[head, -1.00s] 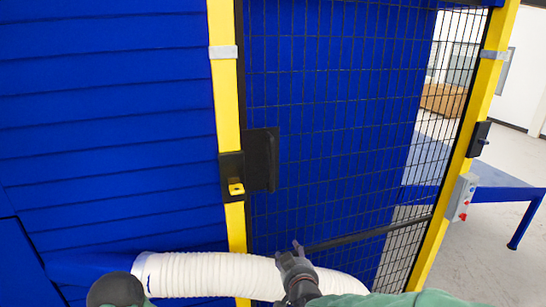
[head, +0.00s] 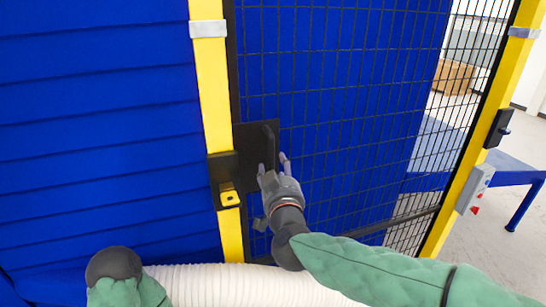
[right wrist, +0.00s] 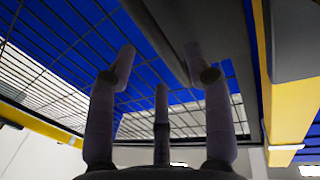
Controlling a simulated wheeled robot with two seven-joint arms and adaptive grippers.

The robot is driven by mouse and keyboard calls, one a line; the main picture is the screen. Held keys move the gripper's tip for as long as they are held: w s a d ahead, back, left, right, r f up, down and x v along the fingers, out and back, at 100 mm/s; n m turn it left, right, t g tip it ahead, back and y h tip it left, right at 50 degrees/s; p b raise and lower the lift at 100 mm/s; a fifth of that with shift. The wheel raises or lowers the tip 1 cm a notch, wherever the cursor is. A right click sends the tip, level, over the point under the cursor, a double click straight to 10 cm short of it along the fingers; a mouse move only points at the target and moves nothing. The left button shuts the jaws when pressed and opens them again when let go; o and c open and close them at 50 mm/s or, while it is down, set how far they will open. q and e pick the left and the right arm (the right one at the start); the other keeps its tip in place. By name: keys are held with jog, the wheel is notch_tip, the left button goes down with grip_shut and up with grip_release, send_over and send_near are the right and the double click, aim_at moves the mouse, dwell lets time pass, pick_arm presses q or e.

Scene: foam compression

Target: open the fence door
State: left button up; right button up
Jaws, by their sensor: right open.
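The fence door (head: 340,110) is a black wire mesh panel in a dark frame between two yellow posts; it looks closed at the left post. A black latch plate (head: 262,142) sits at its left edge, beside a dark lock block with a yellow part (head: 228,196) on the post. My right gripper (head: 272,164) is open, its fingers pointing up just in front of or beside the plate; I cannot tell whether they touch. In the right wrist view the spread fingers (right wrist: 160,65) hold nothing, with a dark bar (right wrist: 168,35) beyond them. My left gripper is out of view.
Blue slatted panelling (head: 100,120) fills the left. A white corrugated hose (head: 240,285) runs low across the front. The right yellow post (head: 480,150) carries a grey box with red buttons (head: 474,190). A blue table (head: 515,172) stands beyond it.

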aim_at(273, 159)
jog(key=w, duration=0.5)
jog(key=shift+w+a+p, duration=0.2)
jog(key=shift+a+p, duration=0.15)
jog(key=shift+s, duration=0.15)
jog(key=shift+d+r, duration=0.1)
grip_shut()
